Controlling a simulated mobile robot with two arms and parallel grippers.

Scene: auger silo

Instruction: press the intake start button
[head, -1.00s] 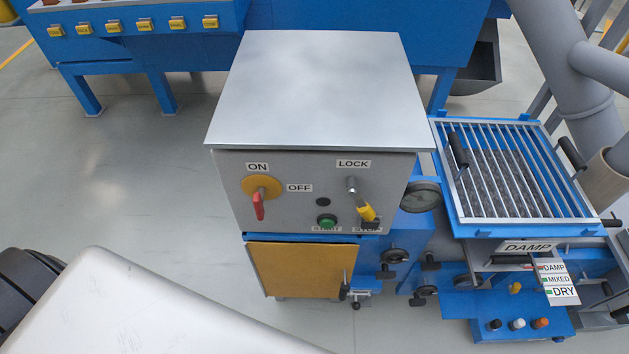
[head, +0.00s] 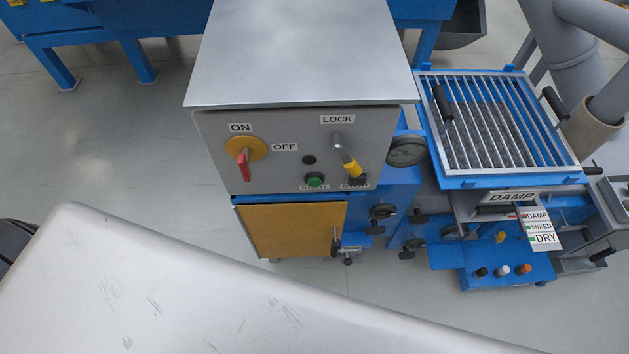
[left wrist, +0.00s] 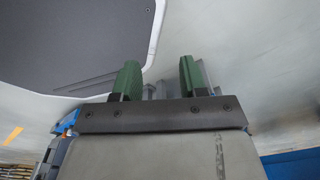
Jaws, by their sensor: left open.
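The control cabinet (head: 215,185) stands at the centre of the head view, its grey panel facing me. A green button (head: 314,180) with a START label sits low on the panel. Right of it is a black part (head: 356,179) with a partly covered label. A red handle (head: 244,165) on a yellow disc points down below ON. A lever with a yellow end (head: 351,168) hangs below LOCK. My left gripper (left wrist: 157,75) shows in the left wrist view, its green fingers apart with nothing between them. It is not in the head view. My right gripper is not in view.
A grated hopper (head: 500,182) stands right of the cabinet, with a DAMP sign and a small blue box (head: 490,285) with several buttons below. Floor at left is clear.

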